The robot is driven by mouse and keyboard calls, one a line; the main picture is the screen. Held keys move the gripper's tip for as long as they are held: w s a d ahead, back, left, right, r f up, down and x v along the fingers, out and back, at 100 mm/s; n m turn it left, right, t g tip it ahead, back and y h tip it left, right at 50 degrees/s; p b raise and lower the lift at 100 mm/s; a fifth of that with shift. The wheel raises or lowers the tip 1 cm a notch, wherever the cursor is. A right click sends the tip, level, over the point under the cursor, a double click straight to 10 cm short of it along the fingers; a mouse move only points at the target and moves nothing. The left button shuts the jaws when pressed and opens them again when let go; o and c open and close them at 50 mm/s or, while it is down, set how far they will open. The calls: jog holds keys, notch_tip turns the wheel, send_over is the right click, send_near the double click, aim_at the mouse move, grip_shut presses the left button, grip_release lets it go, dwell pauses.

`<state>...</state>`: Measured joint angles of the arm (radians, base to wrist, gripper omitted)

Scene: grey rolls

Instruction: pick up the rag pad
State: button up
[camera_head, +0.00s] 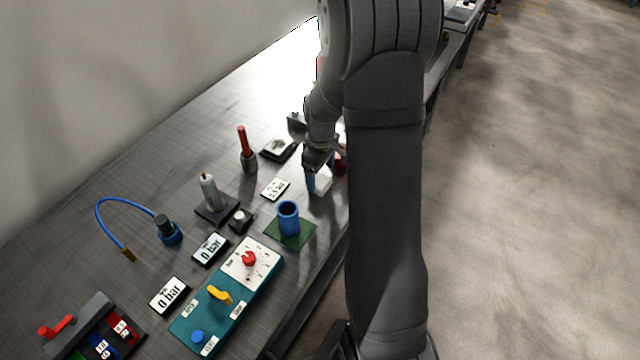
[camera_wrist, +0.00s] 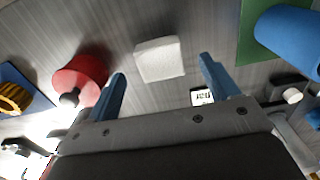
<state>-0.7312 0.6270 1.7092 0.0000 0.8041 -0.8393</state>
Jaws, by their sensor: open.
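The rag pad looks to be the white, soft-edged square block (camera_wrist: 160,58) lying on the grey bench top in the wrist view. It also shows in the head view as a pale patch (camera_head: 321,185) beside my gripper's blue finger, partly hidden by my arm. My gripper (camera_wrist: 162,68) is open, with its two blue fingers apart. In the wrist view the pad appears between and slightly beyond the fingertips, with nothing held. I cannot tell whether the fingertips touch the bench.
A red round part with a dark knob (camera_wrist: 80,80) sits close to the left finger. A blue cup (camera_head: 288,217) stands on a green mat (camera_head: 299,236) nearby. A small display (camera_head: 275,188) lies left of my gripper, and a red-handled tool (camera_head: 246,148) stands farther left.

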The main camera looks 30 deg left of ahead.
aim_at(320, 180)
notch_tip(320, 180, down, 4)
jog(key=shift+a+f, duration=0.1)
jog(key=shift+a, duration=0.05)
jog(key=shift+c, duration=0.4)
jog(key=c, duration=1)
jog(key=shift+r, duration=0.2)
jog(key=shift+r, duration=0.3)
jog(key=r, duration=0.3)
jog(key=shift+w+d+r, duration=0.1)
jog(key=shift+d+r, duration=0.1)
jog(key=shift+r, duration=0.15)
jog(key=d+r, duration=0.2)
jog(key=d, duration=0.1)
jog(key=w+d+r, duration=0.1)
jog(key=d+r, duration=0.1)
jog(key=d, duration=0.2)
jog(key=d+r, duration=0.2)
jog(key=d, duration=0.2)
jog(key=shift+w+d+r, duration=0.1)
jog(key=shift+w+r, duration=0.1)
jog(key=shift+w, duration=0.15)
